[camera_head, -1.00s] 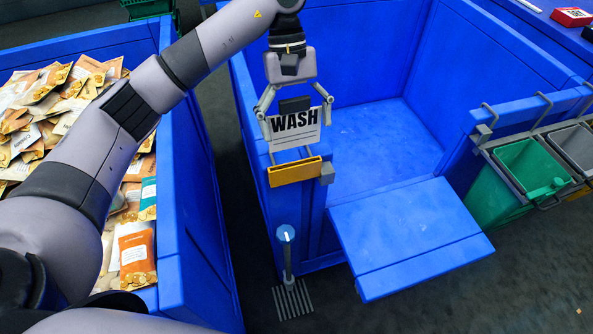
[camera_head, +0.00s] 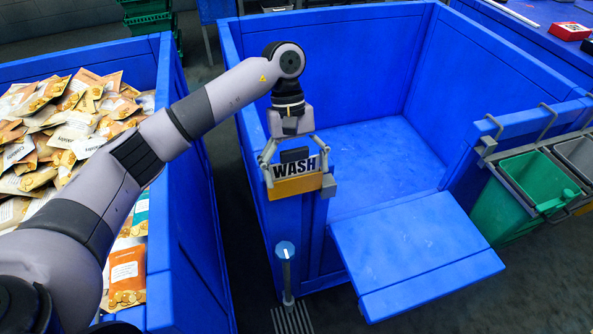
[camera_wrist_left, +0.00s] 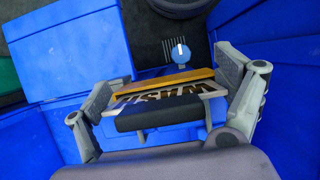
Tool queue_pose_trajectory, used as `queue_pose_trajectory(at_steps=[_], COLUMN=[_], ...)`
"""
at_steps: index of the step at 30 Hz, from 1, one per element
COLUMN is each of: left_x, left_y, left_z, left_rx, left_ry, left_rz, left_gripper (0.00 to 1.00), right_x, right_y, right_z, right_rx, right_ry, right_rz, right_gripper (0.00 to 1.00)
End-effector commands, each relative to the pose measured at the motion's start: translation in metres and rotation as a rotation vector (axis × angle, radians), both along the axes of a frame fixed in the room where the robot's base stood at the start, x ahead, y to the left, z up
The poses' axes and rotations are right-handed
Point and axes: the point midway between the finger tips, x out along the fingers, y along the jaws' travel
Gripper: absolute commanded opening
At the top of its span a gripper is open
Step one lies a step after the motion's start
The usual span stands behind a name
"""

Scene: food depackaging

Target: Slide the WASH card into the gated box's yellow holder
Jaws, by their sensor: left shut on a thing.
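The white WASH card (camera_head: 296,166) is upright at the top of the gated box's front-left post, and it also shows in the left wrist view (camera_wrist_left: 170,97). Its lower part is hidden behind the front of the yellow holder (camera_head: 298,187), with the lettering showing just above the rim. The holder shows as a yellow bar beside the card in the wrist view (camera_wrist_left: 163,83). My left gripper (camera_head: 297,174) is shut on the card, with its fingers at the card's two side edges, close to the holder's ends. My right gripper is not in view.
The blue gated box (camera_head: 385,140) is empty, with its gate flap (camera_head: 415,250) folded out in front. A blue bin (camera_head: 185,230) of food pouches stands at left. A blue-topped lever (camera_head: 285,250) stands before the post.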

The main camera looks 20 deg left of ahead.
Motion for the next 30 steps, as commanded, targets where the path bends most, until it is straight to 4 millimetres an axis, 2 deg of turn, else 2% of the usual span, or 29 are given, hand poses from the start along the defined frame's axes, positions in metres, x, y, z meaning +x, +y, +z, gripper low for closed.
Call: queue_pose_trajectory(at_steps=[5,6,9,23,26,30], left_x=[0.000,0.000,0.000,0.001,0.007,0.017], left_y=[0.000,0.000,0.000,0.000,0.004,0.010], left_z=[-0.004,-0.002,-0.002,0.004,0.016,0.045], left_rx=[0.000,0.000,0.000,0.000,-0.001,-0.001], left_ry=[0.000,0.000,0.000,-0.001,-0.005,-0.006], left_rz=[0.000,0.000,0.000,0.000,0.002,0.003], left_gripper=[0.62,0.93,0.99,1.00,1.00,1.00], right_x=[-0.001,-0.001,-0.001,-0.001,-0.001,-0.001], right_y=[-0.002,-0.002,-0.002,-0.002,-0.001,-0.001], right_z=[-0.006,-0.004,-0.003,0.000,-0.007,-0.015], right_rx=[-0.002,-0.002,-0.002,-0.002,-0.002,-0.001], right_ry=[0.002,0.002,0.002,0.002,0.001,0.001], right_rz=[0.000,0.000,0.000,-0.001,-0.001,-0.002], right_gripper=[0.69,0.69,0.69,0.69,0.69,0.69])
